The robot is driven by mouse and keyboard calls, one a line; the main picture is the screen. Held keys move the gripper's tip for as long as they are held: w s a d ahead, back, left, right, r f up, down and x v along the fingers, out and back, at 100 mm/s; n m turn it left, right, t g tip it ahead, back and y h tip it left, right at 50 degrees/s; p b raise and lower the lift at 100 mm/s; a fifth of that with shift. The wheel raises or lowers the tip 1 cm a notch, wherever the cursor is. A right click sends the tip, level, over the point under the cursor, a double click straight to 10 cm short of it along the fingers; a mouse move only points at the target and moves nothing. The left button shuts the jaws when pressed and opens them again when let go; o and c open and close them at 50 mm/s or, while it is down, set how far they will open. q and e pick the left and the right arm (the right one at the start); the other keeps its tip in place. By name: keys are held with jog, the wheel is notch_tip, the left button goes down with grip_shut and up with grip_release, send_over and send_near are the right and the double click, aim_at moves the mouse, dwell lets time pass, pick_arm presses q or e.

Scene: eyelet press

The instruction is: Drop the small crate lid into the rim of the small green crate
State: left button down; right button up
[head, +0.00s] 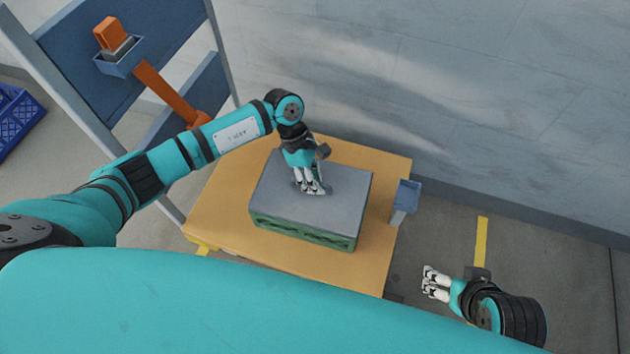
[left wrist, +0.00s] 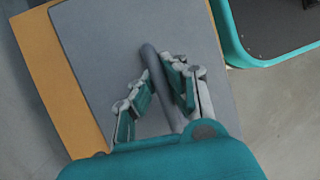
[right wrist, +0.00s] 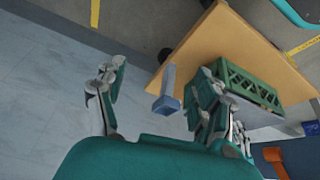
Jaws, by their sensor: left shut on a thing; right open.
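The small crate lid (head: 335,205) is a flat grey plate lying over the small green crate (head: 300,229), whose slatted green side shows below the lid's front edge. The lid also fills much of the left wrist view (left wrist: 95,40). My left gripper (head: 313,188) is above the lid's middle, shut on its grey bar-like handle (left wrist: 150,52). The lid covers the crate's rim, so I cannot tell whether it sits inside it or just above. In the right wrist view the crate (right wrist: 250,88) shows at the right. My right gripper (head: 430,282) is open and empty, off the table's right side.
The crate stands on an orange-yellow table (head: 225,205). A small blue-grey post with a tray top (head: 406,195) stands at its right edge. A blue panel frame (head: 75,45) with an orange arm (head: 168,93) is at the left. A blue crate (head: 15,115) is on the floor far left.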

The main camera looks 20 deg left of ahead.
pick_arm(q)
jog(key=shift+f+b, duration=0.3)
jog(key=shift+f, duration=0.05)
pick_arm(e)
jog(key=shift+w+a+r+t, duration=0.15)
jog(key=shift+w+t, duration=0.15)
jog(key=shift+w, duration=0.2)
jog(key=shift+w+a+r+t, duration=0.2)
jog(key=shift+w+t, duration=0.1)
jog(key=shift+w, duration=0.2)
jog(key=shift+w+a+r+t, duration=0.15)
jog(key=shift+w+t, duration=0.15)
jog(key=shift+w, duration=0.2)
dwell(0.3)
pick_arm(q)
jog(key=c, duration=1.4)
grip_release()
